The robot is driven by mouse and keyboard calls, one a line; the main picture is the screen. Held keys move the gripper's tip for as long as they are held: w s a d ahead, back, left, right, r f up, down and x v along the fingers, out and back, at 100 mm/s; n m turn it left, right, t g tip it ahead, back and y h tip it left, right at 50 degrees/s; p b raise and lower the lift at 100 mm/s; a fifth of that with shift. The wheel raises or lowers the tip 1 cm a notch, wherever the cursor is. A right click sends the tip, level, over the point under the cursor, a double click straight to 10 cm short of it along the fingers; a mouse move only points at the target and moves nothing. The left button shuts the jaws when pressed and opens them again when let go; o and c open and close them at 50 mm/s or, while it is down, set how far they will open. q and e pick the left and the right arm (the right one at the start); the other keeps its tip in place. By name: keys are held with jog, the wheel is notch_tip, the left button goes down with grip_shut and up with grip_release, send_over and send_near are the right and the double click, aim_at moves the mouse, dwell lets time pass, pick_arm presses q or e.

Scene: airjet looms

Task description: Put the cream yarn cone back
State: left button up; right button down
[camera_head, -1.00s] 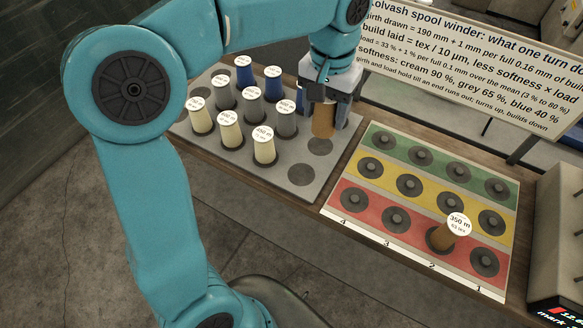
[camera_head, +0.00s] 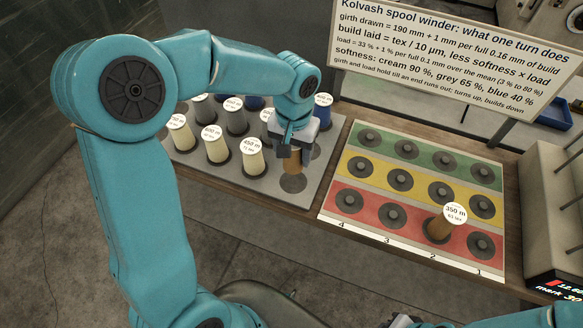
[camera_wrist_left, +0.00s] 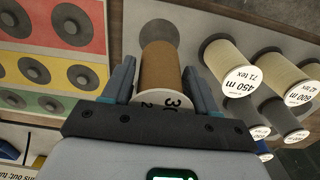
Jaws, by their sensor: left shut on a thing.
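My left gripper (camera_head: 292,146) is shut on a brown yarn cone (camera_head: 293,161), with its fingers either side of it. In the left wrist view the brown cone (camera_wrist_left: 160,66) sits between the fingers, its white label partly hidden by the gripper. Its lower end is over or at a dark round seat (camera_head: 293,184) at the grey tray's front right; I cannot tell whether it touches. Several cream cones stand on the tray, the nearest being the 450 m one (camera_head: 252,158), just left of the held cone. My right gripper cannot be made out clearly; part of that arm shows bottom right.
The grey tray (camera_head: 325,155) also holds grey and blue cones. Right of it is a board (camera_head: 330,212) with green, yellow and red rows of seats. A 350 m brown cone (camera_head: 438,229) stands on the red row. A sign (camera_head: 450,60) rises behind.

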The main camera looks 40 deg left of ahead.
pick_arm(q)
notch_tip(320, 180, down, 2)
jog(key=shift+d+f, duration=0.15)
notch_tip(320, 180, down, 5)
jog(key=shift+r, duration=0.2)
jog(key=o, duration=1.1)
jog(key=shift+f, duration=0.1)
